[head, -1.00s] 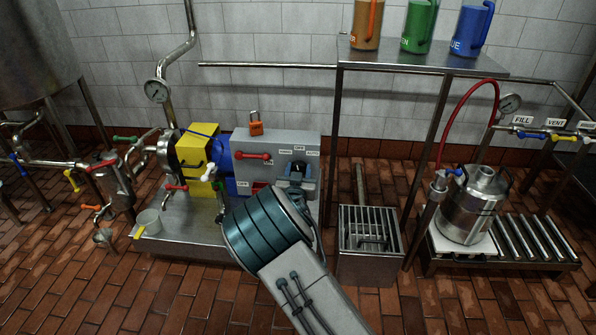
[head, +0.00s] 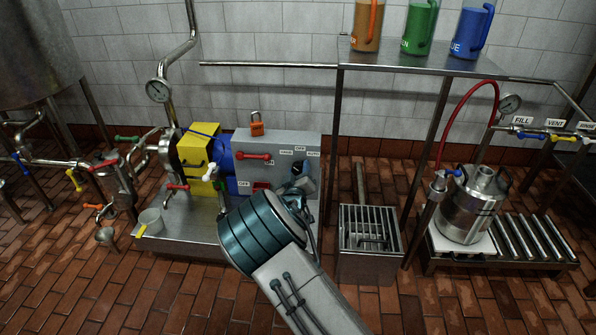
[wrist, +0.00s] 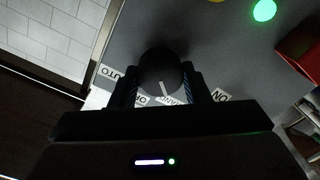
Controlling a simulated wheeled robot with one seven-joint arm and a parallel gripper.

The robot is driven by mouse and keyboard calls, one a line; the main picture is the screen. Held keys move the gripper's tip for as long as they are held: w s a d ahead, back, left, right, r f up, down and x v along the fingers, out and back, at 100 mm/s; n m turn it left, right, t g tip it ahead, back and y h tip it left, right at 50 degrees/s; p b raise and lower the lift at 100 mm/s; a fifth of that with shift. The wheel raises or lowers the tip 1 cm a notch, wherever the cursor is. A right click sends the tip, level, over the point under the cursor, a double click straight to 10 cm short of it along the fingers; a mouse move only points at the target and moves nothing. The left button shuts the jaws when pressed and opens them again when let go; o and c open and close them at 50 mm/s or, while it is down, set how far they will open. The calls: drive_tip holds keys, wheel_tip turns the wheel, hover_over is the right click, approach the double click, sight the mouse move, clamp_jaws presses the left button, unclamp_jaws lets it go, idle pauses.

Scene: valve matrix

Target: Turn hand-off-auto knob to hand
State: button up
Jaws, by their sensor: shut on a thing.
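The hand-off-auto knob (wrist: 158,66) is round and black with a white pointer line, on the grey face of the control box (head: 284,147). My gripper (wrist: 161,78) is shut on it, one finger on each side. In the wrist view the pointer slants down and right, toward the partly covered HAND label (wrist: 172,101). The OFF label (wrist: 139,100) and AUTO label (wrist: 109,73) lie further left there. In the head view my gripper (head: 301,183) is at the box's right part and hides the knob.
A red-handled switch (head: 253,156) and an orange padlock (head: 257,127) are on the box, left of my gripper. A yellow guard (head: 198,150) stands further left. A floor grate box (head: 369,228) is to the right. A shelf with mugs (head: 425,62) is above.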

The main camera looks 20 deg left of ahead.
idle(0.5)
drive_tip(key=o, duration=1)
drive_tip(key=shift+c, duration=0.2)
drive_tip(key=shift+s, duration=0.1)
drive_tip(key=p+v, duration=0.3)
drive_tip(key=v, duration=1)
drive_tip(key=shift+s, duration=0.35)
drive_tip(key=shift+p, duration=0.3)
